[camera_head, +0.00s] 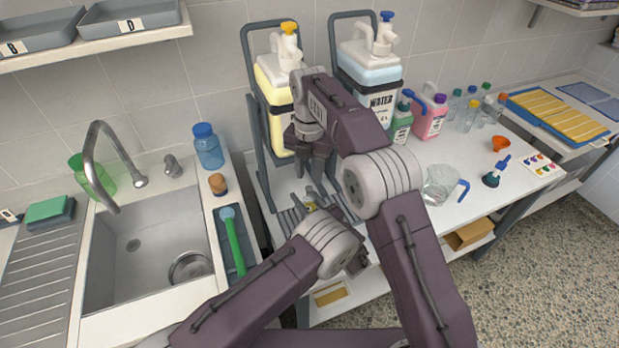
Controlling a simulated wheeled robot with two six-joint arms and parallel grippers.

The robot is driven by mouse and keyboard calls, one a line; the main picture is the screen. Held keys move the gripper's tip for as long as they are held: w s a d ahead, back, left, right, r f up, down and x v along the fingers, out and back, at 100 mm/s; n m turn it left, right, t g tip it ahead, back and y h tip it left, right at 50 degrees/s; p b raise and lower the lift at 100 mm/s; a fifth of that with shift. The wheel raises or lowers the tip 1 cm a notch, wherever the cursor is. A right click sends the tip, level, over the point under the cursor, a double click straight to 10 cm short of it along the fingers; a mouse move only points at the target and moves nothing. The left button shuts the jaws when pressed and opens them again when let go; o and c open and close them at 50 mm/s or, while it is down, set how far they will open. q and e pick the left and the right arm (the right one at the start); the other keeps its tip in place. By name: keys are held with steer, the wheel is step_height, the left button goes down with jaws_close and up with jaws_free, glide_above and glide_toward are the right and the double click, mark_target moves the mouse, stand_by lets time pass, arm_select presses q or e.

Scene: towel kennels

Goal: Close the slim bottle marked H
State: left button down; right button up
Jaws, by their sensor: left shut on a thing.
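Several slim bottles (472,112) with green, blue and orange caps stand at the back right of the white counter. Their marks are too small to read, so I cannot tell which bottle is H. My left gripper (311,198) is low over the grey rack in front of the yellow jug. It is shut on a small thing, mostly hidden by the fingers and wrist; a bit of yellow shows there. My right gripper (311,160) points down just above the left one, in front of the yellow jug. Its finger gap is unclear.
The yellow pump jug (270,78) and blue water jug (368,68) stand in frames behind my arms. The sink (150,245) is left.

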mark_target(309, 188)
step_height(309, 188, down, 5)
stand_by(0.3)
